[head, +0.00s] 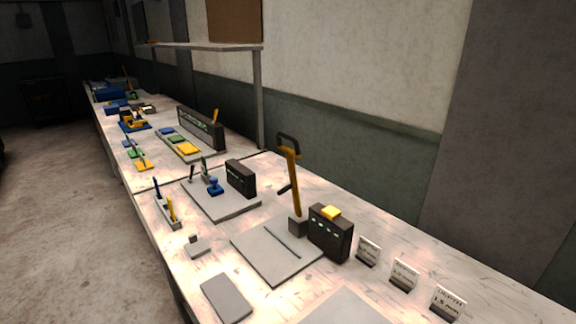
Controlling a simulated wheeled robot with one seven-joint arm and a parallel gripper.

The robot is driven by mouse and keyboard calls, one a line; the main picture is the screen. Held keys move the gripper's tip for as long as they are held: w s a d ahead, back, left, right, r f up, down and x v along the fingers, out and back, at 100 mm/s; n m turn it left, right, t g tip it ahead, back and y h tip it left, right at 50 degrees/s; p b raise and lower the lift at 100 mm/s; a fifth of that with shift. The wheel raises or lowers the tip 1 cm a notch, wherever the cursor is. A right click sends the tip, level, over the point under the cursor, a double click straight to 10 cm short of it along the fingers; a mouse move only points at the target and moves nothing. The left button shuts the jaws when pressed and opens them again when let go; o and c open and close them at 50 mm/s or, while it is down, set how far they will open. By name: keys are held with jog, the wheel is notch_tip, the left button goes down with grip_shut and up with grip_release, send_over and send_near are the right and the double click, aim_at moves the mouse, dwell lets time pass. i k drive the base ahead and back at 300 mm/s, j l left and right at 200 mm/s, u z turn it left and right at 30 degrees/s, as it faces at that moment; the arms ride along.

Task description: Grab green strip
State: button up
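A small flat green piece (176,139) lies between a blue piece (166,130) and a yellow piece (187,149) on a grey plate in front of a long dark box, in the middle distance of the bench. Another small green item (136,152) lies nearer the bench's left edge, in a row with a yellow one (143,165). Both are small in the picture, and I cannot tell which is the strip. My gripper is not in view.
The long bench (375,200) runs along the wall. Nearer stand a dark box (330,236) with a yellow top piece, an orange lever (290,175), grey plates and several label cards (403,273). A shelf (205,46) on a post overhangs the far part. Floor at left is clear.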

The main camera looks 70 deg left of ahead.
aim_at(205, 169)
jog(key=u, duration=2.65)
jog(key=i+j+z, duration=0.15)
jog(key=z, duration=0.35)
jog(key=i+j+z, duration=0.3)
jog(key=j, duration=0.35)
jog(key=i+j+z, duration=0.1)
jog(key=j, duration=0.25)
jog(key=i+j+z, duration=0.15)
jog(key=i+j, duration=0.15)
jog(key=j, duration=0.3)
jog(key=i+j, duration=0.2)
jog(key=j, duration=0.25)
jog(key=i+j, duration=0.15)
jog(key=j, duration=0.3)
jog(key=i+j+z, duration=0.1)
jog(key=j, duration=0.3)
jog(key=i+j, duration=0.2)
jog(key=j, duration=0.25)
jog(key=i+j, duration=0.2)
jog(key=j, duration=0.3)
jog(key=i+j, duration=0.15)
jog(key=j, duration=0.3)
jog(key=i+j+z, duration=0.1)
jog(key=j, duration=0.35)
